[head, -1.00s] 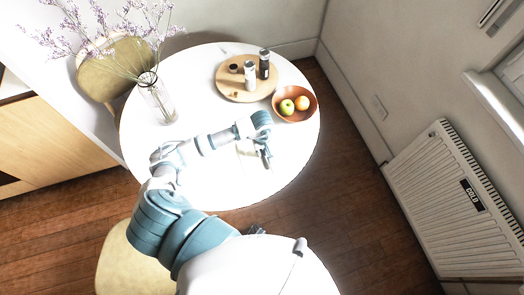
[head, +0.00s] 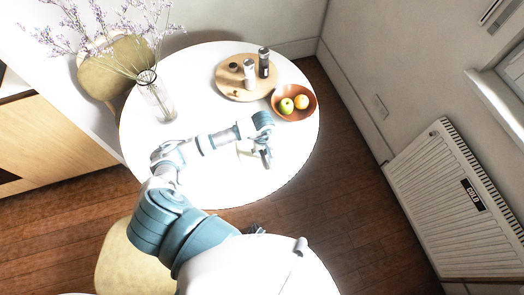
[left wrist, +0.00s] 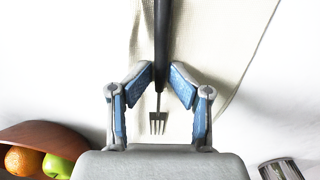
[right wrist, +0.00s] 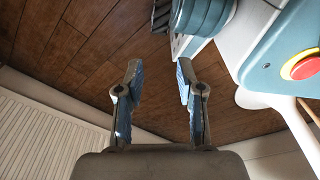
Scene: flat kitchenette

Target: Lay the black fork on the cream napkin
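The black fork (left wrist: 161,40) shows in the left wrist view, with a dark handle and metal tines pointing down the picture. My left gripper (left wrist: 162,72) has its blue-padded fingers close in on both sides of the handle and appears shut on it. The cream napkin (left wrist: 205,45) lies on the table behind the fork; whether the fork touches it I cannot tell. In the head view my left gripper (head: 266,156) is over the near right part of the table, and the fork is too small to make out there. My right gripper (right wrist: 160,78) is open and empty above the wooden floor.
On the round white table (head: 215,185) stand a bowl with fruit (head: 283,112), a round wooden tray (head: 235,92) with shakers, and a glass vase (head: 155,100) with flowers. Chairs are at the back left and front. A radiator (head: 450,200) is on the right wall.

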